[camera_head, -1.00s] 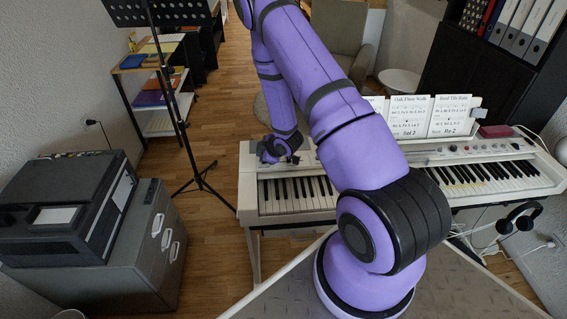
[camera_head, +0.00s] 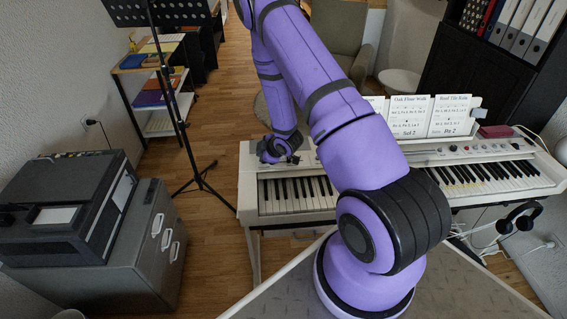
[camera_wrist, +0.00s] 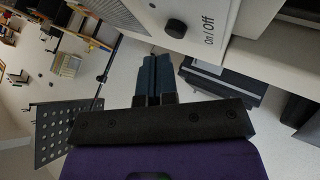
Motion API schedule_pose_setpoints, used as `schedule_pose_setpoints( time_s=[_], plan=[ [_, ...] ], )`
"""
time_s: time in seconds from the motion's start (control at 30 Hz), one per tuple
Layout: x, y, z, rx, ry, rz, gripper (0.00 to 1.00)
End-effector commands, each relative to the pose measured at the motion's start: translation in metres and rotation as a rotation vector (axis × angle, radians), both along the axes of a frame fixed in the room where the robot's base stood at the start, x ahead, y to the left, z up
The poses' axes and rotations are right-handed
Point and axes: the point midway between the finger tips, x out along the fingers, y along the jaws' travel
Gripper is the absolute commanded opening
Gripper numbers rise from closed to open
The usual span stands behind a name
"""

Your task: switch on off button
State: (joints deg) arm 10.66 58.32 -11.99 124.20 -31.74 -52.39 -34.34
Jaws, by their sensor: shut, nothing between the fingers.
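The digital piano (camera_head: 247,200) is white and stands across the middle of the head view, its left end under my gripper. In the head view my gripper (camera_head: 292,158) is small and dark over the piano's left end.
A black music stand (camera_head: 185,120) stands left of the piano. A grey cabinet (camera_head: 150,245) with a black device (camera_head: 75,215) on it is at the left. Sheet music cards (camera_head: 449,116) stand on the piano's back. Black headphones (camera_head: 518,218) hang at its right front.

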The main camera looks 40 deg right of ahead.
Motion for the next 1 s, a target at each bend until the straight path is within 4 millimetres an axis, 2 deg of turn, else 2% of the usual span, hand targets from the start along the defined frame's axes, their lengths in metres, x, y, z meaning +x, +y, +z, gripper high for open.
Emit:
schedule_pose_setpoints(
  time_s=[0.57, 1.0],
  plan=[
    [-0.0001, 0.0, -0.0003, 0.0, 0.0, 0.0, 0.0],
    [-0.0003, 0.0, -0.0091, 0.0, 0.0, 0.0, 0.0]
  ],
)
